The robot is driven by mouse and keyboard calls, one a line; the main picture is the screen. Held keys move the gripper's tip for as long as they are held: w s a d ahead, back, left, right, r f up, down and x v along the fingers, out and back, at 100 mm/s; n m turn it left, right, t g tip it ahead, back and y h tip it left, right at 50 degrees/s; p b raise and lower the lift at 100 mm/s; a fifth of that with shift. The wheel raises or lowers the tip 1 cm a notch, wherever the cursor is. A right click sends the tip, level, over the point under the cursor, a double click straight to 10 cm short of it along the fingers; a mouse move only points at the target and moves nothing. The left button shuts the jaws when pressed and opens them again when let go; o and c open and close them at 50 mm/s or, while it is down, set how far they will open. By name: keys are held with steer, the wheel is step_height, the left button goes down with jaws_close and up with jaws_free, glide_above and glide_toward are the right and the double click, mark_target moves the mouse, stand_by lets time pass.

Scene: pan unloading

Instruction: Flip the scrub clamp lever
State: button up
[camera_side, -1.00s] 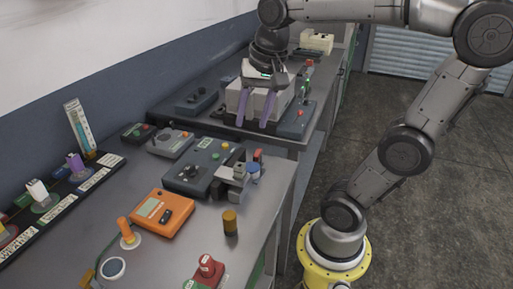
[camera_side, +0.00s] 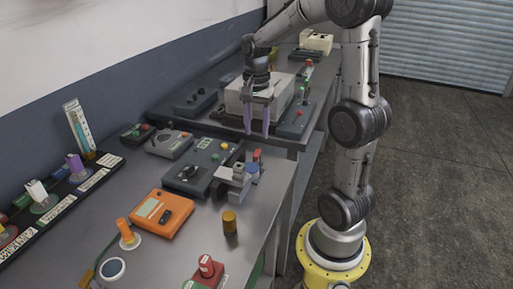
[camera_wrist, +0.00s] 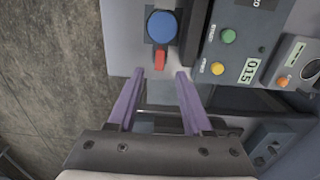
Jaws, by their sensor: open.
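A grey metal clamp fixture (camera_side: 236,180) stands at the right edge of the near bench, beside a dark control box. A round blue knob (camera_side: 252,168) and a small red piece (camera_side: 257,155), which looks like the lever, sit on its right side. In the wrist view the blue knob (camera_wrist: 161,27) is at the top and the red piece (camera_wrist: 160,60) lies just below it. My gripper (camera_side: 257,133) is open and empty, pointing down beyond the red piece. In the wrist view its purple fingertips (camera_wrist: 160,73) straddle the line of the red piece, apparently without touching it.
The dark control box (camera_side: 195,172) with coloured buttons is left of the fixture. An orange meter (camera_side: 160,213), a brass cylinder (camera_side: 230,222) and a red knob (camera_side: 207,268) are nearer. A pale box (camera_side: 272,90) stands behind my gripper on the far bench.

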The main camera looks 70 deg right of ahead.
mark_target(256, 153)
step_height(256, 153, down, 7)
steer(key=shift+r, duration=0.1)
stand_by(0.3)
jaws_close()
